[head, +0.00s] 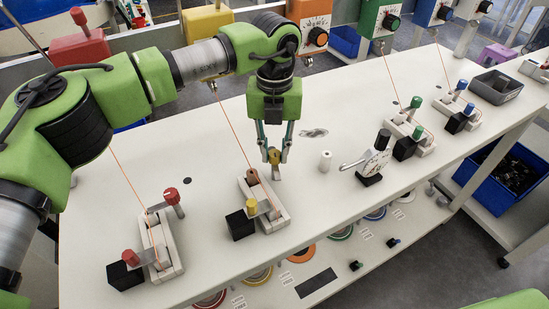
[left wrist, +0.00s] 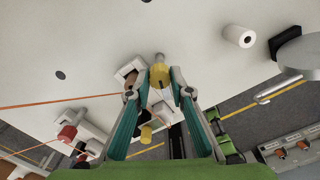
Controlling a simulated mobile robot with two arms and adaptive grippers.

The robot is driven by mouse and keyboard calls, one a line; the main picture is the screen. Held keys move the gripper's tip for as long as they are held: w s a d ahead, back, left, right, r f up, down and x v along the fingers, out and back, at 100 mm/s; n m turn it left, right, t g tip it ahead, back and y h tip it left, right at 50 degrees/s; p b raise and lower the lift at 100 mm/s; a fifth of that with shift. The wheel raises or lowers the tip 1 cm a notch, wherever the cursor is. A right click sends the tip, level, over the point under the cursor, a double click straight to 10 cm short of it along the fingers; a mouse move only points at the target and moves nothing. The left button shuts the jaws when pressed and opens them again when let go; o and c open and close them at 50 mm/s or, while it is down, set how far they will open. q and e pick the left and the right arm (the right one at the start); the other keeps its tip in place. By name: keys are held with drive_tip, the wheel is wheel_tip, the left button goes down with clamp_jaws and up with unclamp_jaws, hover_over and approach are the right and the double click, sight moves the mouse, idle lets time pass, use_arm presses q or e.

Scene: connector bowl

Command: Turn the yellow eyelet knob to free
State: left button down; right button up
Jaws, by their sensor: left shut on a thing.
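The yellow eyelet knob (head: 275,154) stands at the far end of a white fixture (head: 277,214) on the table, beside where an orange cord comes in. It also shows in the left wrist view (left wrist: 159,77), between the fingertips. My left gripper (head: 274,151) reaches down from above and is shut on this knob, one finger on each side. A second yellow knob (head: 251,207) sits at the near end of the same fixture, next to a black block (head: 239,225). My right gripper is out of view.
A similar fixture with red knobs (head: 171,196) stands to the left. Orange cords cross above the table.

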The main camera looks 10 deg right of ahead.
sight(275, 153)
use_arm(q)
drive_tip(key=shift+w+n+b, duration=0.1)
drive_tip(key=shift+n+b, duration=1.2)
drive_tip(key=shift+n, duration=0.6)
drive_tip(key=shift+r, duration=0.15)
drive_tip(key=c, duration=1.8)
unclamp_jaws()
wheel_tip(275, 153, up, 12)
drive_tip(key=shift+f, duration=0.1)
